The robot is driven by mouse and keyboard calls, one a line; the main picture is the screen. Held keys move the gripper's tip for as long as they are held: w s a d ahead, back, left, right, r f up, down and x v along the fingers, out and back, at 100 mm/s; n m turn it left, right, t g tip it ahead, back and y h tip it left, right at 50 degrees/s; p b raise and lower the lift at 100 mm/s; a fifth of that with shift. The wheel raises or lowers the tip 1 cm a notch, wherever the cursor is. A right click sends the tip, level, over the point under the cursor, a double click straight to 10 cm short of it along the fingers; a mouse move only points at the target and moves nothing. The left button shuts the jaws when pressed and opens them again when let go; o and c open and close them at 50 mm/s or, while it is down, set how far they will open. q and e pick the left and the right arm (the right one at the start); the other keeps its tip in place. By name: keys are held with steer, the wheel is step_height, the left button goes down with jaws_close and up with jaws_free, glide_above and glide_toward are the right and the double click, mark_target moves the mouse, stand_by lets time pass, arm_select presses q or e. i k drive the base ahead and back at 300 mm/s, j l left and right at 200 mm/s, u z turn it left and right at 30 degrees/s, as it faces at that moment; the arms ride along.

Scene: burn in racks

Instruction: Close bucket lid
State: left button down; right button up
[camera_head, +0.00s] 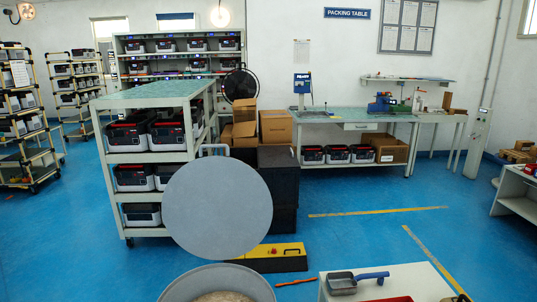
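A round grey bucket (172,289) stands at the bottom centre, cut off by the lower edge of the picture. Its rim faces up, and some pale beige contents (222,297) show inside. The round, flat grey lid (217,205) stands raised behind the bucket, with its broad face towards me. The bucket's mouth is uncovered. I cannot tell how the lid joins the bucket. Neither of my grippers is in view.
A white table (400,284) with a blue-handled scoop (345,283) stands right of the bucket. A shelf cart (152,101) stands behind to the left, a packing table (340,117) at the back. Blue floor (345,233) is clear right of centre.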

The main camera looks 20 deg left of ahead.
mark_target(215, 207)
steer(key=j+z, duration=0.25)
steer(key=j, duration=0.3)
steer(key=i+j+z, duration=0.1)
steer(key=j+z, duration=0.2)
steer(key=j, duration=0.25)
steer(key=j+z, duration=0.25)
steer(key=j, duration=0.3)
steer(key=k+j+z, duration=0.1)
steer(key=j+z, duration=0.15)
steer(key=j, duration=0.3)
steer(key=k+j+z, duration=0.15)
steer(key=j+z, duration=0.15)
steer(key=j, duration=0.2)
